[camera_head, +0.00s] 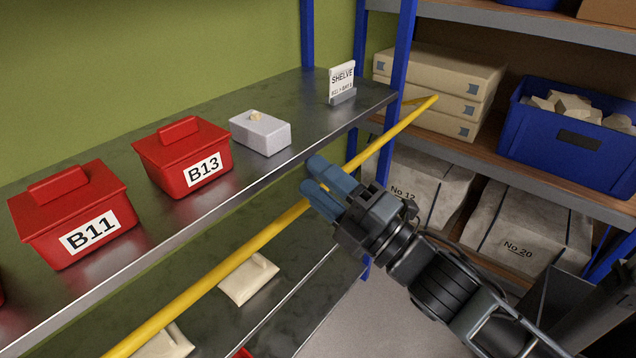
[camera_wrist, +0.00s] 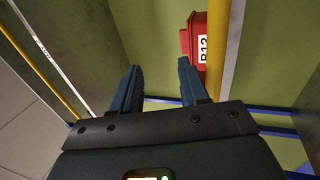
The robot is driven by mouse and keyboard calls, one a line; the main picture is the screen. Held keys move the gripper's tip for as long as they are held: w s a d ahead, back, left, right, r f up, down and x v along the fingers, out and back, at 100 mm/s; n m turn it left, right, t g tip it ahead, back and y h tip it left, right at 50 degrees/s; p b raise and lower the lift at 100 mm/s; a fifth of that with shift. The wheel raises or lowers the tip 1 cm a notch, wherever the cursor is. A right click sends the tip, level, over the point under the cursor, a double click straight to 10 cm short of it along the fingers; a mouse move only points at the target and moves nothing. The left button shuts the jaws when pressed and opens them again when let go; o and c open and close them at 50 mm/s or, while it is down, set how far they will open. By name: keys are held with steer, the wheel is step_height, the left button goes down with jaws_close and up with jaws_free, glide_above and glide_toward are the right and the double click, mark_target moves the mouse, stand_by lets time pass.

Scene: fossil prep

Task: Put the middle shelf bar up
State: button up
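A long yellow bar (camera_head: 240,255) runs along the front of the shelf bays, crossing below the edge of the shelf with red bins. Its far end reaches past a blue post. My gripper (camera_head: 309,176) is in front of the bar, its blue fingers apart and overlapping it in the head view. In the wrist view my gripper (camera_wrist: 158,72) is open with nothing between the fingers. One yellow bar (camera_wrist: 216,45) is just right of the right finger, and another yellow bar (camera_wrist: 45,70) is at the far left. I cannot tell which is the middle one.
Red bins B11 (camera_head: 75,215) and B13 (camera_head: 185,160), a grey box (camera_head: 262,135) and a sign (camera_head: 342,82) stand on the shelf. A blue post (camera_head: 400,60) rises near the bar's far end. A blue crate (camera_head: 575,150) is at right.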

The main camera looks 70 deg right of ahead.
steer(key=shift+f, duration=0.15)
steer(key=b+v, duration=0.3)
steer(key=v, duration=0.4)
steer(key=shift+s, duration=0.35)
steer(key=shift+a, duration=0.15)
